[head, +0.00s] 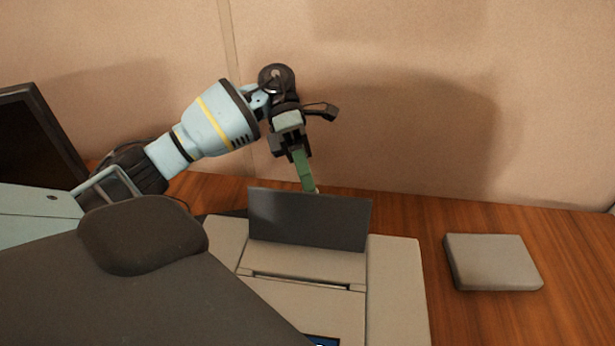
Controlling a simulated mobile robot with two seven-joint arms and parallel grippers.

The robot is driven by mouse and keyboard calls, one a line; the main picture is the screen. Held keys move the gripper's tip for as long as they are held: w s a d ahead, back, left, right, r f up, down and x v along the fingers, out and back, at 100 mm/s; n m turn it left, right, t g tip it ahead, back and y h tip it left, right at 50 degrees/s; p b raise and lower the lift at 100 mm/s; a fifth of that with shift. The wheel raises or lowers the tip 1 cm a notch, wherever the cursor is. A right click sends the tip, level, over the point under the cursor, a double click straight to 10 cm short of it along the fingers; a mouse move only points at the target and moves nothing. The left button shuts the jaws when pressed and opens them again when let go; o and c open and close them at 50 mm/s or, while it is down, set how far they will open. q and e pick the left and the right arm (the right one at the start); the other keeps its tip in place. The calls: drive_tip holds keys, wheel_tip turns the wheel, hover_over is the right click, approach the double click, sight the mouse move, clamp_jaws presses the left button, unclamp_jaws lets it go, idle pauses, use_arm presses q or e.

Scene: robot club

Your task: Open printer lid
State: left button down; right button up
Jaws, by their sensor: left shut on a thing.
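The printer (395,285) is a light grey box on the wooden table. Its dark grey lid panel (308,219) stands raised and tilted at the back of the printer, above a slot in the body. My left gripper (314,189) reaches down from above, at the lid's top edge. Its green fingers are shut on the lid at that edge; the tips are partly hidden behind the panel. My right gripper is not in view.
A grey flat box (492,262) lies on the table (565,245) to the right of the printer. A dark screen (35,140) stands at the left edge. A beige wall (430,120) rises close behind the table. Bare table shows between printer and box.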

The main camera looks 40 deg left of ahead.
use_arm(q)
drive_tip(key=shift+s+d+f+g, duration=0.1)
drive_tip(key=shift+s+f+g, duration=0.1)
drive_tip(key=shift+f, duration=0.4)
drive_tip(key=shift+s+d+f+g, duration=0.1)
drive_tip(key=shift+s+f, duration=0.05)
drive_tip(key=shift+f, duration=0.45)
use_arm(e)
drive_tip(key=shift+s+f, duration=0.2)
use_arm(q)
drive_tip(key=c, duration=1.4)
unclamp_jaws()
drive_tip(key=shift+c, duration=0.2)
drive_tip(key=o, duration=0.3)
drive_tip(key=shift+s+d+r, duration=0.1)
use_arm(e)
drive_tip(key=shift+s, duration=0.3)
use_arm(q)
drive_tip(key=r+b+v, duration=0.1)
drive_tip(key=v, duration=0.7)
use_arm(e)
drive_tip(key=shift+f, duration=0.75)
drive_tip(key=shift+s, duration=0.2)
